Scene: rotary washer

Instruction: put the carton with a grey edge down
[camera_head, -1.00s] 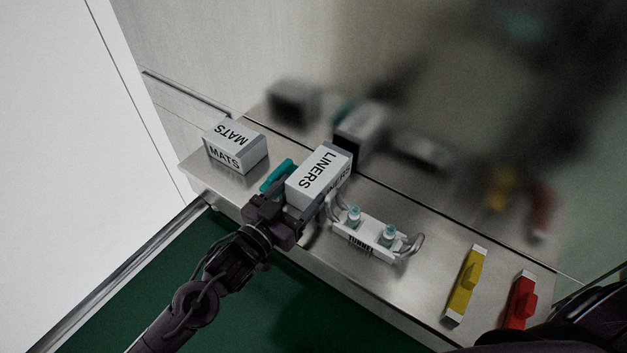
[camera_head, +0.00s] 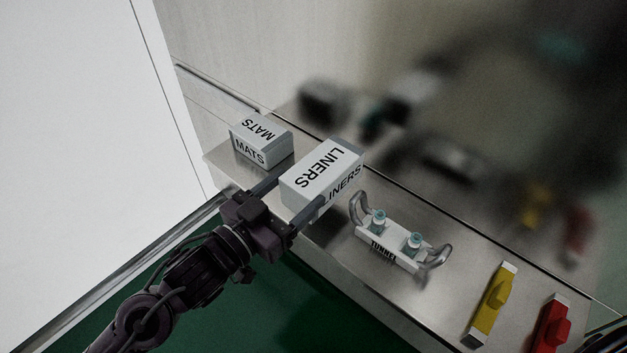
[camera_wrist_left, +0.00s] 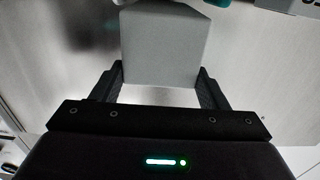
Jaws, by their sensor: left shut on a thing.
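The white LINERS carton (camera_head: 322,180) has a grey edge at its far right end. My left gripper (camera_head: 287,204) is shut on it, one finger along each side. The carton seems to be held a little above the metal shelf (camera_head: 330,232), near its front edge, right of the white MATS carton (camera_head: 262,140). In the left wrist view the carton's plain grey face (camera_wrist_left: 162,50) stands between the fingers (camera_wrist_left: 160,88). The carton's underside is hidden. My right gripper does not show.
A white TUNNEL rack (camera_head: 390,250) with grey handles and two teal-capped vials stands right of the carton. A yellow block (camera_head: 491,303) and a red block (camera_head: 549,328) lie farther right. The blurred back panel reflects the shelf. A teal thing (camera_wrist_left: 221,2) shows past the carton.

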